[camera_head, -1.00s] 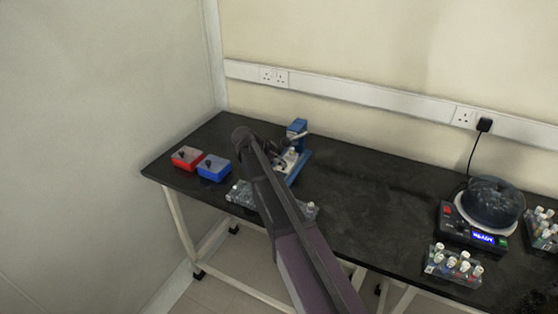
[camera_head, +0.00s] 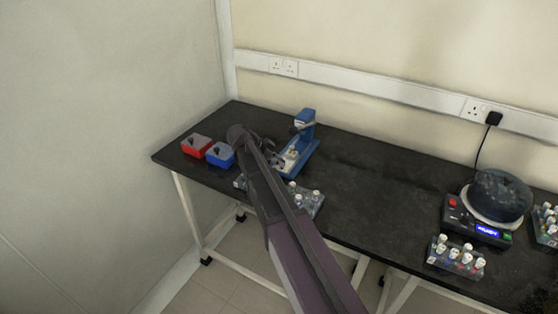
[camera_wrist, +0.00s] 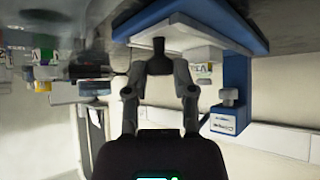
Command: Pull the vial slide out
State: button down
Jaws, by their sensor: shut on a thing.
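The blue press (camera_head: 304,118) stands on the dark bench, left of centre in the head view. Its blue base (camera_wrist: 150,20) and column (camera_wrist: 236,80) fill the upper right of the wrist view, which is upside down. A pale slide (camera_head: 291,156) shows at the front of the press, with a white block (camera_wrist: 204,53) on it in the wrist view. My gripper (camera_wrist: 157,62) is shut on the dark knob (camera_wrist: 158,46) at the slide's front end. In the head view my arm partly covers the gripper and knob. How far the slide sticks out is hard to tell.
A red box (camera_head: 196,146) and a blue box (camera_head: 220,155) stand left of the press. A clear vial rack (camera_head: 309,203) lies in front, partly behind my arm. A centrifuge (camera_head: 490,205) and another vial rack (camera_head: 456,258) are at right. The middle bench is clear.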

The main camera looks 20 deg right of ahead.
jog(key=shift+s+a+f, duration=0.1)
jog(key=shift+s+a, duration=0.05)
jog(key=shift+a, duration=0.05)
jog(key=shift+c, duration=2.3)
grip_release()
jog(key=shift+d, duration=0.15)
